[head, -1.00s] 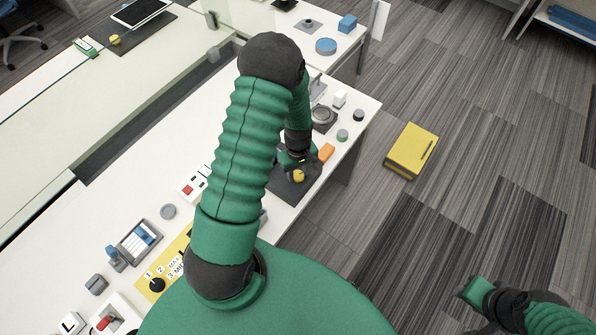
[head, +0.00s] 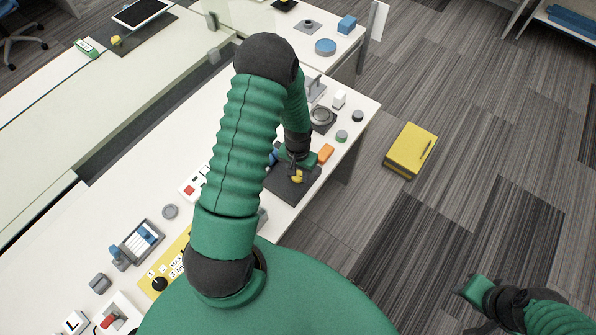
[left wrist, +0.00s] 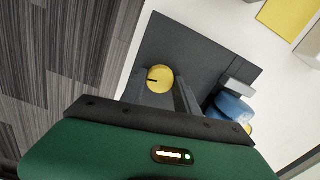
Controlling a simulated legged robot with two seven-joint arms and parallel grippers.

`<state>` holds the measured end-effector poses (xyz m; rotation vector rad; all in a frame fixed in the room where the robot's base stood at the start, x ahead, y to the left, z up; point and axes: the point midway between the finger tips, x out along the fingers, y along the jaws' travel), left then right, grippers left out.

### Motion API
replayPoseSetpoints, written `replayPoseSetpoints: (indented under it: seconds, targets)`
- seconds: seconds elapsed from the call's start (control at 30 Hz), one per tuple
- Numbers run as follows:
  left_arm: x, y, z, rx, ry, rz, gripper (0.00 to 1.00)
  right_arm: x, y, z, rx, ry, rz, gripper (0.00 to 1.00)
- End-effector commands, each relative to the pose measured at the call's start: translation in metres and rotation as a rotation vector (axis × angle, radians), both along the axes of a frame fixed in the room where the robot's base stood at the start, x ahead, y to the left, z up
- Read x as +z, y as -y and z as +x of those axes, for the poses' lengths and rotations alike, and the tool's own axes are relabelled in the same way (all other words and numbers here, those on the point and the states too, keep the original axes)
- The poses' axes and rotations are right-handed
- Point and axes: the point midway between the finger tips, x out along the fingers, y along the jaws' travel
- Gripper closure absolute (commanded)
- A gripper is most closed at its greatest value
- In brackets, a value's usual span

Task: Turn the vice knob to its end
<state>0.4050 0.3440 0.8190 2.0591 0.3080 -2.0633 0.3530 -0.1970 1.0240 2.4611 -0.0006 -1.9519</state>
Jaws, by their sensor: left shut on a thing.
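A yellow round knob (left wrist: 160,79) with a dark line on its face shows in the left wrist view, between my left gripper's fingers (left wrist: 163,88). In the head view the knob (head: 297,177) is partly covered by my left gripper (head: 296,167), which is shut on it. A blue vice body (left wrist: 232,107) sits beside it on a dark mat (left wrist: 190,45); in the head view only a bit of blue (head: 273,156) shows behind my arm. My right gripper (head: 468,290) is at the lower right, over the floor, away from the table; its jaws are unclear.
An orange block (head: 326,153) lies close to the gripper at the table edge. A round grey dial (head: 321,117), a green button (head: 342,136) and a white switch (head: 339,99) stand beyond. A yellow case (head: 411,150) lies on the floor. My left arm hides much of the table.

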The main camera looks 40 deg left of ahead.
Motion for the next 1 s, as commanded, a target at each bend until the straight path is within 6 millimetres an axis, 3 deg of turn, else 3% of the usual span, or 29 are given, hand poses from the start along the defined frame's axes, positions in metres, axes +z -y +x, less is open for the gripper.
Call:
replayPoseSetpoints:
  seconds: [0.6,1.0]
  targets:
    - [0.003,-0.001,0.002,-0.572,0.007,0.003,1.0,0.018,0.0,0.0,0.0,0.0,0.0,0.64]
    - [0.002,-0.002,0.003,-0.82,0.008,0.004,1.0,0.025,0.0,0.0,0.0,0.0,0.0,0.64]
